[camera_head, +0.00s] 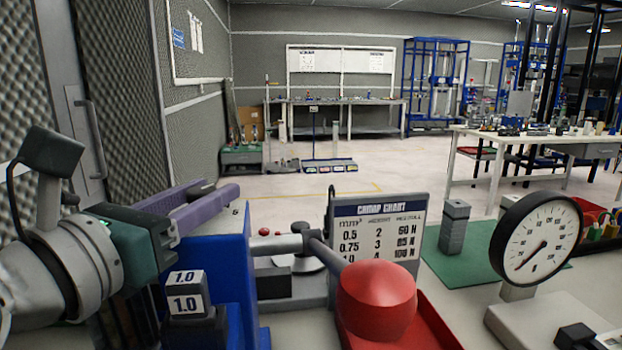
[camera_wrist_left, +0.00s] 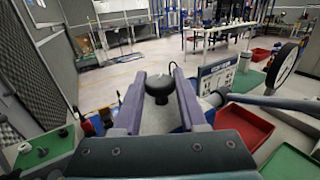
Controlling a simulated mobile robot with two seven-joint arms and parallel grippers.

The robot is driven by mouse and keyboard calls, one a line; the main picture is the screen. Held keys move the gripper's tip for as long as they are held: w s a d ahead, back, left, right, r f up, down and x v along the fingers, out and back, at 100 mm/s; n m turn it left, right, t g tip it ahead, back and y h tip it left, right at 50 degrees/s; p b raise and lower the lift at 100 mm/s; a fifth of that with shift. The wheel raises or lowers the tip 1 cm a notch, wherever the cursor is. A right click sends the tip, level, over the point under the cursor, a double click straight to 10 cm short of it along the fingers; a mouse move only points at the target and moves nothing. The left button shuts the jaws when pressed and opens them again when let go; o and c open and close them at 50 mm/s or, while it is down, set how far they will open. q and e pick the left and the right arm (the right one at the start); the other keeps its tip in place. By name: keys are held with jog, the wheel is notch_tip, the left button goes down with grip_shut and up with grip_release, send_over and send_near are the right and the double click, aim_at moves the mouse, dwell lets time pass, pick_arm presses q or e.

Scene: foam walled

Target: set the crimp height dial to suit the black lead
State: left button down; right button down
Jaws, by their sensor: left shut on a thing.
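My left gripper (camera_head: 190,205) has purple fingers and comes in from the left over the blue press body (camera_head: 236,285). The crimp chart (camera_head: 378,238) stands to the right, with rows 0.5, 2, 60 N; 0.75, 3, 85 N; and 1.0, 4, 100 N. I cannot pick out the black lead for certain. My right gripper is not in view.
A lever with a red ball (camera_head: 376,300) reaches toward me in front of the chart. Dark blocks labelled 1.0 (camera_head: 187,304) sit at the press front. A dial gauge (camera_head: 537,238) and a green mat (camera_head: 470,262) are at right. A red tray (camera_wrist_left: 238,130) lies beside the press.

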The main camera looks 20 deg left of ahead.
pick_arm(q)
jog(key=shift+c, duration=2.2)
grip_release()
jog(key=shift+s, duration=0.1)
jog(key=s+b, duration=0.2)
jog(key=s, duration=0.7)
jog(key=shift+s, duration=0.35)
jog(key=shift+d, duration=0.1)
